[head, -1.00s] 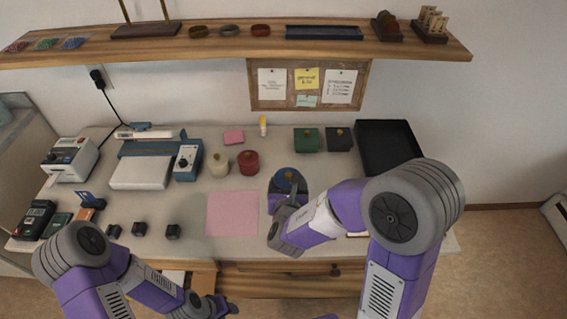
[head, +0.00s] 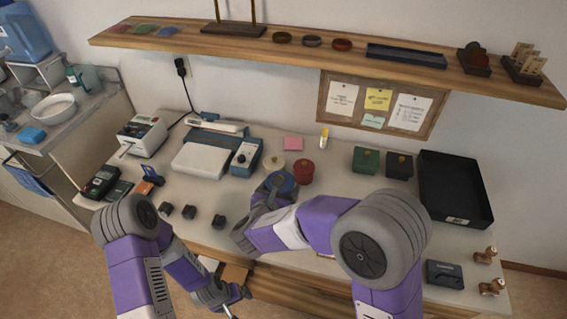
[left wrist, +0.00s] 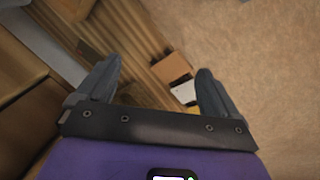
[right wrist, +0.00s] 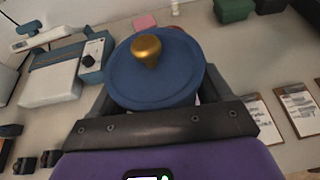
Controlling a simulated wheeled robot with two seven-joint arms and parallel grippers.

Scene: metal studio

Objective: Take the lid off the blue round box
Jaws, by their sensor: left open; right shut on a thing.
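The blue round box shows in the right wrist view, its blue lid (right wrist: 155,70) on top with a gold knob (right wrist: 147,48). My right gripper (right wrist: 157,100) is shut around its sides, below the lid's rim. The box (head: 281,182) also shows in the head view at the end of my right arm, in front of the red pot; whether it touches the table is unclear. Its underside is hidden. My left gripper (head: 235,297) is open and empty, low in front of the table edge; its spread fingers (left wrist: 155,95) show in the left wrist view.
A red pot (head: 303,172) and a cream pot (head: 268,166) stand just behind the box. A green box (head: 366,160), a dark box (head: 399,166) and a black tray (head: 455,190) are to the right. A scale (head: 205,160) stands left. My right arm hides the front middle.

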